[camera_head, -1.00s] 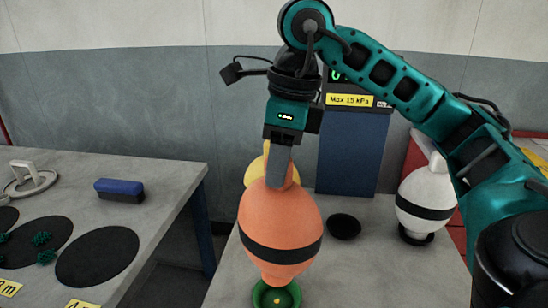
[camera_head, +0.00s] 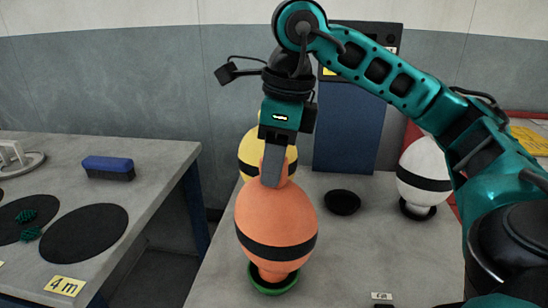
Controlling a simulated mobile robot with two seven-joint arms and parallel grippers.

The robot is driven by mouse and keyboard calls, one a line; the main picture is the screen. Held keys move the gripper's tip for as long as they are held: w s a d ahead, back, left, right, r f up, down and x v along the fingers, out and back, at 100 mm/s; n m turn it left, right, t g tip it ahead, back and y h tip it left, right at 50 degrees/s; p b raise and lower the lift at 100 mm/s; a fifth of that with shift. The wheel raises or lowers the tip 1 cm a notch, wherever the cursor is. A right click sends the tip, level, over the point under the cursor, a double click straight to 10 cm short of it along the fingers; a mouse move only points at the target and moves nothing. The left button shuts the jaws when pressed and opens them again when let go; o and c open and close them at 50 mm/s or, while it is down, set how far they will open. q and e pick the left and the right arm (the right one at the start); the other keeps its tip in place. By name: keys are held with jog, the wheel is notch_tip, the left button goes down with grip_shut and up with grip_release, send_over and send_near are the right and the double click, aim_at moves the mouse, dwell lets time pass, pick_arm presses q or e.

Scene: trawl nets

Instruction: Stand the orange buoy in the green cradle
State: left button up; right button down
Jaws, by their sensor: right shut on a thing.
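The orange buoy (camera_head: 276,220), with a black band round its middle, hangs upright under my right gripper (camera_head: 273,178). The gripper points down and is shut on the buoy's top neck. The green cradle (camera_head: 273,290) is a small round cup on the table, directly below the buoy. The buoy's narrow lower end overlaps the inside of the cradle; I cannot tell whether it rests on the bottom. The buoy hides the cradle's back part. My left gripper is out of view.
A yellow buoy (camera_head: 254,150) stands close behind the orange one. A white buoy (camera_head: 424,178) stands in a dark cradle (camera_head: 418,211) at the right, and an empty black cradle (camera_head: 342,203) lies between. A blue brush (camera_head: 108,168) lies on the left table.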

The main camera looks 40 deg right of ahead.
jog(key=shift+f, duration=0.15)
jog(key=shift+f+b, duration=0.6)
jog(key=shift+f, duration=0.1)
dwell(0.4)
jog(key=c, duration=0.7)
grip_release()
jog(key=shift+o, duration=0.2)
